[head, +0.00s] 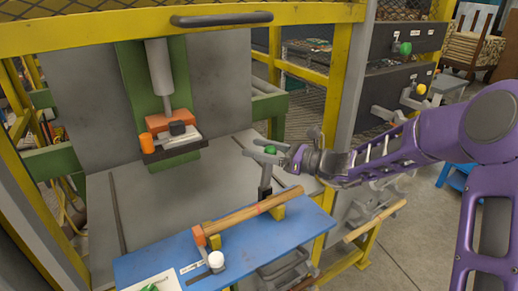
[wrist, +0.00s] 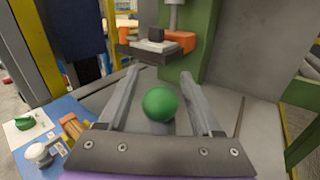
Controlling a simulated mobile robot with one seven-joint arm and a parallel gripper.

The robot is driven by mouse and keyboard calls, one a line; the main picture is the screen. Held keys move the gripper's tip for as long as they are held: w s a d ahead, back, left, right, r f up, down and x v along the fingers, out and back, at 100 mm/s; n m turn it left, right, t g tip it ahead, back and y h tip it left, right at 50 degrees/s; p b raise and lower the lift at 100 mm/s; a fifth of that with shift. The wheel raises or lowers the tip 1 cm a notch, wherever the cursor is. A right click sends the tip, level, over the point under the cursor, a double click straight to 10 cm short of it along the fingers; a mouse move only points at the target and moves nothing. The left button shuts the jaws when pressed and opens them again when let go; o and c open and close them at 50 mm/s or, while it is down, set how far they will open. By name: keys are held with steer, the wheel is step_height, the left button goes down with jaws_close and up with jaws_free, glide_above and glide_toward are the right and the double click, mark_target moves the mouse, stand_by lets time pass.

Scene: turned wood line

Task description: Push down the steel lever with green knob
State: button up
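The green knob (head: 271,150) sits at the top of a steel lever (head: 265,183) standing near the back edge of the blue bench. My gripper (head: 256,150) is at knob height, reaching in from the right with its fingers on either side of the knob. In the wrist view my gripper (wrist: 157,74) is open, and the green knob (wrist: 160,104) lies between the two fingers with a visible gap on each side.
A wooden bar (head: 250,213) rests on yellow supports on the blue bench (head: 150,262), with a white-topped knob (head: 216,260) in front. A press head (head: 170,122) hangs behind. Yellow frame posts (head: 337,100) stand close to my arm. Other green (head: 405,48) and yellow (head: 421,89) knobs are on panels at right.

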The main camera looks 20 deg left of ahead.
jaws_close()
stand_by(1.2)
